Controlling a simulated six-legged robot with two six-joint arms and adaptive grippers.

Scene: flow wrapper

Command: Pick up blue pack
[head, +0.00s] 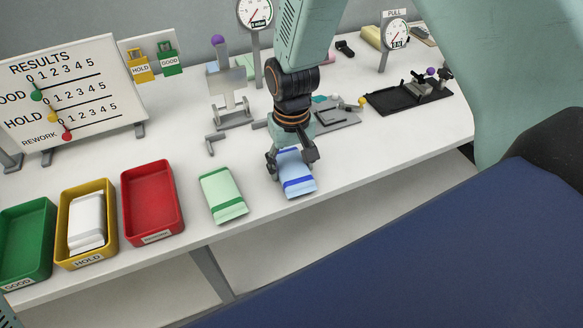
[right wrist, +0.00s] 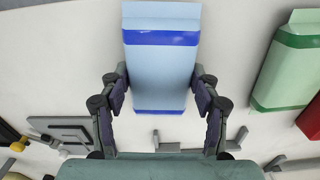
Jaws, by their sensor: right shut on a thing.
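The blue pack (head: 297,182) is pale blue with darker blue bands and is at the front part of the white table in the head view. My right gripper (head: 292,161) comes down over it from above, fingers on either side. In the right wrist view the blue pack (right wrist: 161,65) sits between the two fingers of the right gripper (right wrist: 160,88), which press on its sides. I cannot tell whether the pack is lifted off the table. My left gripper is not in view.
A green pack (head: 223,194) lies just left of the blue one. Red (head: 178,230), yellow (head: 62,238) and green (head: 48,262) bins stand further left; the yellow one holds white packs. Test fixtures and gauges stand behind. The table's front edge is close.

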